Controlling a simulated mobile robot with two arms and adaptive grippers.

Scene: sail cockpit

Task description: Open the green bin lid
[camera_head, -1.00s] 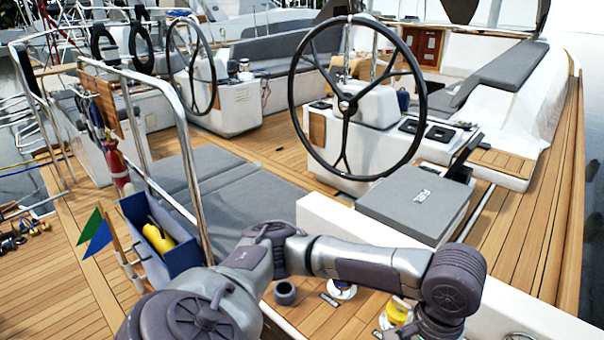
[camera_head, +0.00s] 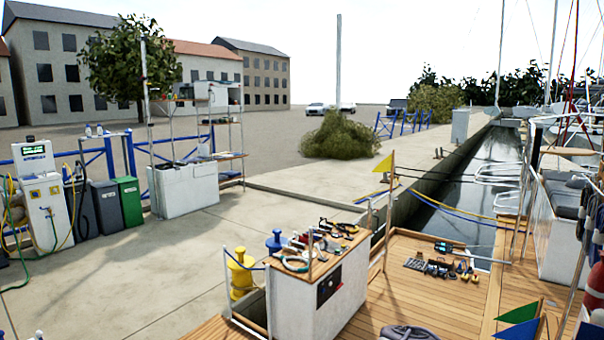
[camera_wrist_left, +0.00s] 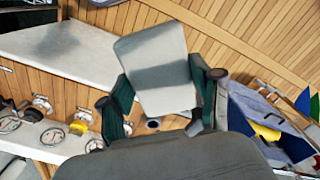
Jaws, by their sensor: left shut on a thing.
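The green bin (camera_head: 131,205) stands on the quay at the left of the head view, at the right side of a grey bin (camera_head: 106,208). Its green lid (camera_head: 126,181) looks shut. The bin is small and far off, well away from my left arm. In the left wrist view my left gripper (camera_wrist_left: 160,88) is shut on a pale grey flat rectangular thing (camera_wrist_left: 155,65), held between its two dark green fingers above the boat deck. I cannot tell what this thing is. My right gripper is not in view.
A fuel pump (camera_head: 44,200) with hoses stands left of the bins, and blue railings run behind. A white cabinet (camera_head: 185,190) stands to their right. A tool-topped white counter (camera_head: 325,295) and yellow bollard (camera_head: 241,275) are nearer. The quay between is clear.

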